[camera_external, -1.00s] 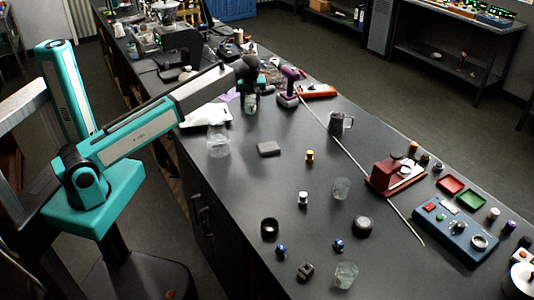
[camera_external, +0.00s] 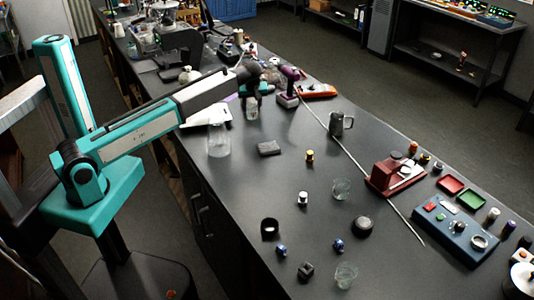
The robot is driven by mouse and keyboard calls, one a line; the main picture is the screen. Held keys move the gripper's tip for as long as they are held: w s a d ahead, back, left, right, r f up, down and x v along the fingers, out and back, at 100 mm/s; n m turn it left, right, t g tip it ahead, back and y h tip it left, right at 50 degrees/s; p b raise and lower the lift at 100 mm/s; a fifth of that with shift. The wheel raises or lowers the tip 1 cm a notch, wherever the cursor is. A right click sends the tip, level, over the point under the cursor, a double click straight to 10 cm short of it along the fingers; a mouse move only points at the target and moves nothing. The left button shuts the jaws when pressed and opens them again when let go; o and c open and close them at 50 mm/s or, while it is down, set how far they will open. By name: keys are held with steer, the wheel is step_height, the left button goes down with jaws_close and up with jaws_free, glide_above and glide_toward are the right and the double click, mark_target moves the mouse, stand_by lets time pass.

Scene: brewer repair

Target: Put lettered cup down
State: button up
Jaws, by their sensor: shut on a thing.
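My gripper (camera_external: 252,93) is at the far end of my outstretched arm, over the left part of the dark bench. It points down and is shut on a small pale, glassy cup (camera_external: 252,109), taken to be the lettered cup. The cup hangs below the fingers and looks upright. No letters can be read on it at this size. It is at or close above the bench top (camera_external: 285,185); I cannot tell whether it touches. The fingertips are small and partly hidden.
A grey jug (camera_external: 340,124) stands right. Bench between block and jug is mostly clear.

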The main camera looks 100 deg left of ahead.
steer(key=shift+f, duration=0.3)
steer(key=o, duration=1.1)
steer(key=shift+r, duration=0.3)
steer(key=b+v, duration=0.2)
steer(key=v, duration=0.9)
steer(key=shift+d+r+b, duration=0.3)
steer(key=shift+r+b, duration=0.05)
steer(key=shift+b, duration=0.05)
steer(key=shift+w, duration=0.15)
